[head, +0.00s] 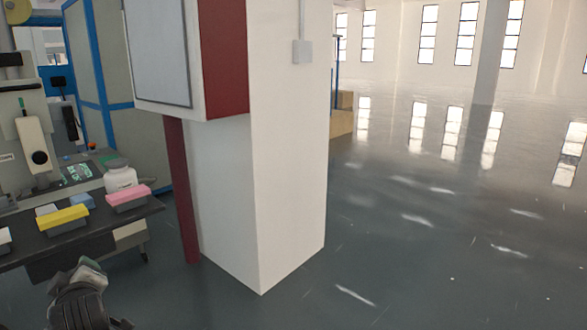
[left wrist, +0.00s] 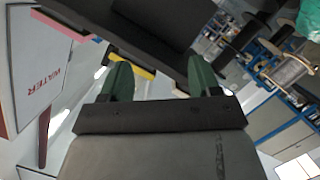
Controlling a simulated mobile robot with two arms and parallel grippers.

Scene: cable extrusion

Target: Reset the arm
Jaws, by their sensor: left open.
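My left arm comes in at the bottom left of the head view, with the left gripper (head: 88,268) low in front of the dark work table (head: 95,238). In the left wrist view its two green fingers (left wrist: 158,78) stand apart with nothing held between them. A yellow block (left wrist: 128,64) shows beyond the fingers, apart from them, by the dark table edge. My right gripper is in neither view.
The table holds a yellow block (head: 63,219), a pink block (head: 127,197) and a white bottle (head: 119,177), beside a machine (head: 35,145). A white pillar (head: 285,170) with a wall cabinet (head: 160,50) stands right of it. Open floor (head: 450,230) lies further right.

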